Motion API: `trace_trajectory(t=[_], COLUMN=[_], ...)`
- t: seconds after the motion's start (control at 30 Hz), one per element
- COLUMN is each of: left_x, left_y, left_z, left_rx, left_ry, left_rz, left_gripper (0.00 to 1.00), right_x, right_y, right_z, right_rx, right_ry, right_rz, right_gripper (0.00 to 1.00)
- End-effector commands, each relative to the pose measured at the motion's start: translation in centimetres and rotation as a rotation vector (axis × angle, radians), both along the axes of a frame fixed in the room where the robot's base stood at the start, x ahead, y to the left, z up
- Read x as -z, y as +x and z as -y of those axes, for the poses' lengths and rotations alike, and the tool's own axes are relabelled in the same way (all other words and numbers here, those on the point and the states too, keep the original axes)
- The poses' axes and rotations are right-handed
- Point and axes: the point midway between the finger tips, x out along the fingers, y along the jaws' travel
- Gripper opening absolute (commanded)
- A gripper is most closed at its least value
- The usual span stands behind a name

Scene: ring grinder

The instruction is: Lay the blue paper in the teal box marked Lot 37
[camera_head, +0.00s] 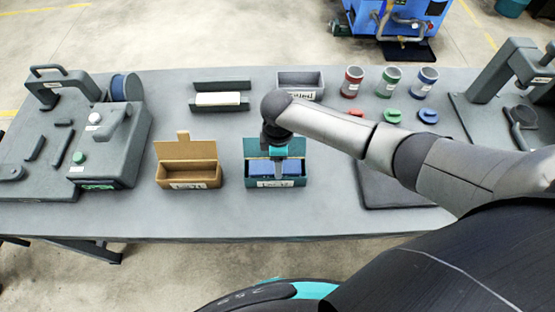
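The teal box (275,183) stands open at the front middle of the table, its lid raised at the back. Its front label is too small to read surely. Blue material (292,168), seemingly the blue paper, lies inside, showing on both sides of my gripper. My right arm reaches in from the right, and my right gripper (278,171) points down into the teal box. Its fingers are seen nearly edge-on, so I cannot tell whether they are open or shut on the blue material. My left gripper is not in view.
An open tan box (188,174) stands left of the teal box. Behind are a grey holder with a white block (218,99) and a grey bin (301,82). Red, green and blue cups (390,82) stand back right. Grey machines occupy both table ends. The front table strip is clear.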

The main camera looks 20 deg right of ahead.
Motion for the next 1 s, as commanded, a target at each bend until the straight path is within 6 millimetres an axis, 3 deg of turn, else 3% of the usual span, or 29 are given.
trace_trajectory(t=[1.0], left_x=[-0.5], left_y=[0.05], left_z=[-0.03], left_rx=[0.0], left_ry=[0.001], left_rz=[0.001], left_gripper=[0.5], right_x=[-0.03], right_y=[0.1], right_z=[0.06], right_rx=[0.0], right_ry=[-0.001], right_rz=[0.001], right_gripper=[0.07])
